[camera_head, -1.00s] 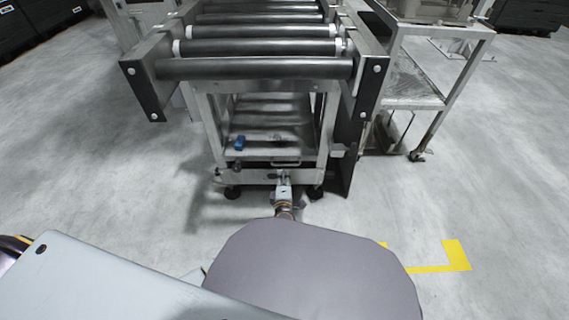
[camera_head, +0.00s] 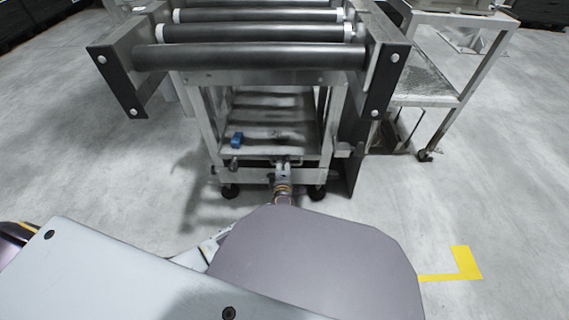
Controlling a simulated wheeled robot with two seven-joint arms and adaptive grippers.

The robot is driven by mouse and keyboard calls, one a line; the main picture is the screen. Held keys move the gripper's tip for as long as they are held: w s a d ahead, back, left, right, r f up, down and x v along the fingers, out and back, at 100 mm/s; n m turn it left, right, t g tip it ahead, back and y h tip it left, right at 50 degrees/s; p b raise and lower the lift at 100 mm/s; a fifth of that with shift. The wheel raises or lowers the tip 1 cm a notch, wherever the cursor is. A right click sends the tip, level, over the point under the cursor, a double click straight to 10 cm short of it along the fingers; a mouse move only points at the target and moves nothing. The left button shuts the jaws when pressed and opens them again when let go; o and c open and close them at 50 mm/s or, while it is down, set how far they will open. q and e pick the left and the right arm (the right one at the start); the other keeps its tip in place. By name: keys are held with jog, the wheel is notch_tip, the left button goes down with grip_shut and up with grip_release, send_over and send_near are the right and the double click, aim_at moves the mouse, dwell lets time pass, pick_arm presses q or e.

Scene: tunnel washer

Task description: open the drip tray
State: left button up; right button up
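The drip tray sits low inside the metal frame under the roller conveyor. Its pale front panel (camera_head: 245,175) faces me, with a small handle (camera_head: 298,160) at its top edge. My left gripper (camera_head: 282,167) is in front of the panel and overlaps the handle in the picture. My own arm hides much of its near side. The fingers are too small to tell whether they are open, shut or touching the handle. The tray looks pushed in under the rollers. My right gripper is not in view.
The conveyor rollers (camera_head: 250,56) stand above the frame, with a dark-ended bracket (camera_head: 118,82) at left. A blue valve handle (camera_head: 237,139) is left of the gripper. A wheeled metal table (camera_head: 440,101) stands at right. Floor around a yellow mark (camera_head: 466,264) is clear.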

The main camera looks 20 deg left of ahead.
pick_arm(q)
jog(key=shift+w, duration=0.15)
jog(key=shift+c, duration=0.2)
grip_shut()
